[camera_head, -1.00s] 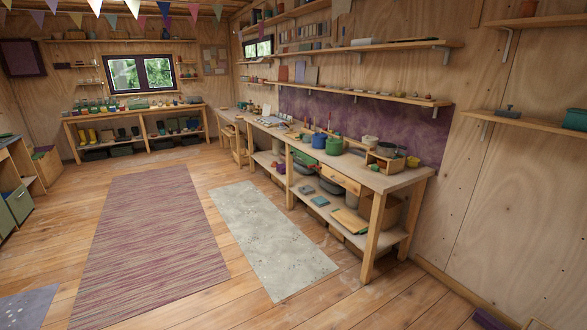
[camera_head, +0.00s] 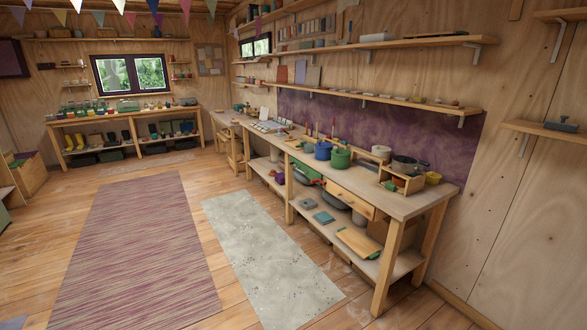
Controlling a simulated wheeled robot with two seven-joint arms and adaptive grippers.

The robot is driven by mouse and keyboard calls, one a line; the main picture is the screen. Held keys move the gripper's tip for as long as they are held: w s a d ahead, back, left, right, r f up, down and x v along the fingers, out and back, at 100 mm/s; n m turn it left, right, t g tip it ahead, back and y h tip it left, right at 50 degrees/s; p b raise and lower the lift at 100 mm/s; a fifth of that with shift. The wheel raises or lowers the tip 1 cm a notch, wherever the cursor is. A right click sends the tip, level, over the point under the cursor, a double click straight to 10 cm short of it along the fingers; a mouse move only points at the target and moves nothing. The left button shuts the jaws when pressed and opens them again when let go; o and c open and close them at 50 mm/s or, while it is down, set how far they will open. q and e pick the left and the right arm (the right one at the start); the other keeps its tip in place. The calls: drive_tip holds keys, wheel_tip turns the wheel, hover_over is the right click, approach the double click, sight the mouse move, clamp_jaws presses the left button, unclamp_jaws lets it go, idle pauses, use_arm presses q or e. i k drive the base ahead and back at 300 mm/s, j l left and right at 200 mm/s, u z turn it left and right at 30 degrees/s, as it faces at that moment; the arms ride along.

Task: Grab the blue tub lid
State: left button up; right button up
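No gripper of mine is in view. A blue round tub or pot (camera_head: 323,150) stands on the long wooden workbench (camera_head: 405,202), beside a green pot (camera_head: 340,159). I cannot tell at this size whether the blue one has a separate lid. A flat blue-teal piece (camera_head: 323,217) lies on the bench's lower shelf, with a grey-blue piece (camera_head: 308,204) just behind it. I cannot tell whether either flat piece is the blue tub lid.
A wooden board (camera_head: 358,242) lies on the lower shelf. A pale speckled mat (camera_head: 270,255) lies along the bench, with a striped rug (camera_head: 140,250) to its left. Wall shelves (camera_head: 385,103) hang above the bench. The floor before it is clear.

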sight(324, 155)
drive_tip(key=i, duration=0.9)
drive_tip(key=i+z, duration=0.2)
drive_tip(key=i, duration=0.25)
drive_tip(key=i+j+z, duration=0.15)
drive_tip(key=i, duration=0.25)
drive_tip(key=i+j+z, duration=0.2)
drive_tip(key=i+z, duration=0.2)
drive_tip(key=i+j+z, duration=1.1)
drive_tip(key=j, duration=0.15)
drive_tip(key=k+l, duration=0.05)
drive_tip(key=k, duration=0.05)
